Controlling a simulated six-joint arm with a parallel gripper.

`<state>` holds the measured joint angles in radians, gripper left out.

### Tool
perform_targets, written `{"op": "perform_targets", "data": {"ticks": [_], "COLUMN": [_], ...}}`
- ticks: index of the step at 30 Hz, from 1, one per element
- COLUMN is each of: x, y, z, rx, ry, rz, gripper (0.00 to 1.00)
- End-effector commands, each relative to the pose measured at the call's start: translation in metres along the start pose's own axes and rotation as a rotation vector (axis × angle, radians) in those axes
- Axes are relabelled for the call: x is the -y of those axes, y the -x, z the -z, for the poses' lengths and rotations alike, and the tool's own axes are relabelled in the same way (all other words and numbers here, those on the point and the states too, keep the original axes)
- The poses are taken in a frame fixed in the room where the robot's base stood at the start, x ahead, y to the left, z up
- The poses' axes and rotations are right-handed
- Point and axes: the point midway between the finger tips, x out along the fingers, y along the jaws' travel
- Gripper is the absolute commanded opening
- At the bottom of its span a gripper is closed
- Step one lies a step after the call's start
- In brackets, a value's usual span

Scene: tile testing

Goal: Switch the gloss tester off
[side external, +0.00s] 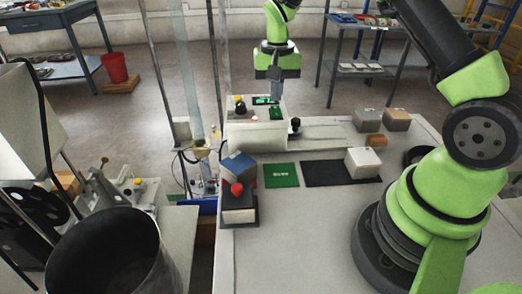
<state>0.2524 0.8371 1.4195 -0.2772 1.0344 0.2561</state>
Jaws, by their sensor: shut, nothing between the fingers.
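A white instrument box (255,135) stands at the far left of the bench and is probably the gloss tester. Its top carries a small dark panel with green marks, a green block (276,113), a yellow-and-black knob (239,104) and a small reddish button (254,118). A dark round knob (295,124) sticks out at its right side. My gripper (276,97) points down at the rear of the box top, close to the panel. Its fingers are shut and empty. I cannot tell whether they touch the panel. The switch's position is too small to read.
A dark box with a blue top and red knob (237,189) stands in front of the instrument. A green card (281,175), a black mat (325,173) and a white block (362,162) lie to the right. A large dark bin (105,260) is front left. The bench front is clear.

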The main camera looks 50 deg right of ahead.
Motion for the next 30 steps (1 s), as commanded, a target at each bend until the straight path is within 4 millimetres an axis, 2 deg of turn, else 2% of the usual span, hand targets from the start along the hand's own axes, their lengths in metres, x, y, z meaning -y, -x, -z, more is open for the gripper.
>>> {"op": "perform_targets", "data": {"ticks": [30], "x": [0.000], "y": [-0.011], "z": [0.000], "rx": [0.001], "ry": [0.000], "rz": [0.000], "gripper": [0.00]}}
